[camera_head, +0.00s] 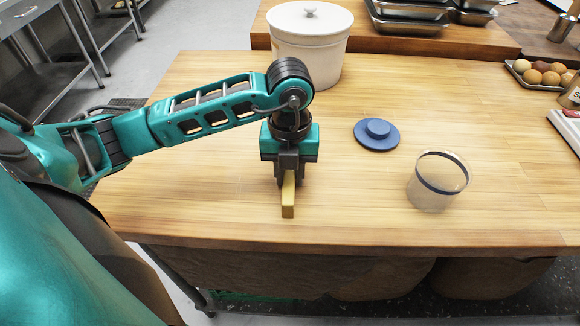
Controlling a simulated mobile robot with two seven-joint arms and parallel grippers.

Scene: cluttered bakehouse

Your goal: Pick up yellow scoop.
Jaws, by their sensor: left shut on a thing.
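The yellow scoop (288,205) is at the front middle of the wooden table, near its front edge. Only a narrow block-like part of it shows below and in front of my left gripper (287,176). My left gripper points down and is shut on the scoop. The gripper hides the rest of the scoop, and I cannot tell whether it touches the tabletop. My right gripper is not in view.
A clear round container (434,190) with a dark band stands on the table (200,190) at the right. A blue lid (376,137) lies behind it. A large white lidded pot (309,50) stands behind my arm. A tray of eggs (540,73) sits far right.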

